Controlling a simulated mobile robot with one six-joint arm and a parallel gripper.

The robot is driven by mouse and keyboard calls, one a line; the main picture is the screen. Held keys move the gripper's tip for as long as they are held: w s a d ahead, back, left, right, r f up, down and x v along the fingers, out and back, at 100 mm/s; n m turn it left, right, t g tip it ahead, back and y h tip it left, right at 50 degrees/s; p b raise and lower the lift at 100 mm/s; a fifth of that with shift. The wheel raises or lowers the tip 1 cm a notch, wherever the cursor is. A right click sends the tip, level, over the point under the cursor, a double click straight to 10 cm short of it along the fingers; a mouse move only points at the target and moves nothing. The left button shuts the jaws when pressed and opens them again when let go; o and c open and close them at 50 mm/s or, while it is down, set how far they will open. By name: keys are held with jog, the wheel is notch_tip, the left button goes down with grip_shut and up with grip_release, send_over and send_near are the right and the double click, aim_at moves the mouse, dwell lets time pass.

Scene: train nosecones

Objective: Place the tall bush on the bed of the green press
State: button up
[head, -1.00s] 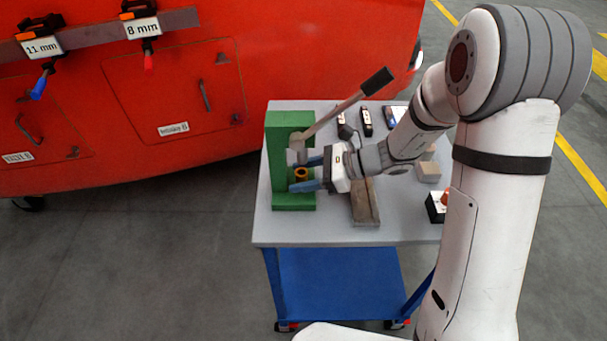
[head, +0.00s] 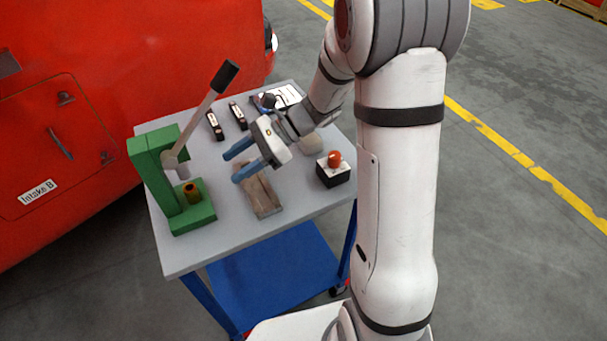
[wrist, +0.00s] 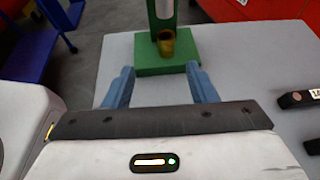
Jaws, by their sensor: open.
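The green press (head: 165,178) stands at the left end of the grey table, with its lever raised toward the upper right. A brass-coloured bush (head: 192,192) stands upright on the press bed (head: 205,213), below the ram. In the wrist view the bush (wrist: 166,42) also shows on the green bed (wrist: 150,68), beyond my fingertips. My gripper (head: 231,164) is open and empty. Its blue fingers point toward the press from the right, well apart from the bush, above the table near a wooden block.
The wooden block (head: 260,196) lies right of the press. A black-and-white box with an orange-red knob (head: 334,159) stands at the table's right side. Two dark labelled items (head: 215,126) lie at the back. The red train body (head: 70,110) is beyond the table's left side.

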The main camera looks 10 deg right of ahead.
jog(key=s+d+r+n+t+h, duration=0.2)
jog(key=s+d+n+h, duration=0.4)
jog(key=s+d+n, duration=0.1)
jog(key=s+d+r+n+t+h, duration=0.2)
jog(key=s+d+n+h, duration=0.5)
jog(key=d+n, duration=0.1)
jog(key=shift+s+d+r+n+t, duration=0.3)
jog(key=shift+d+r+n+t, duration=0.05)
jog(key=shift+d+n+t, duration=0.05)
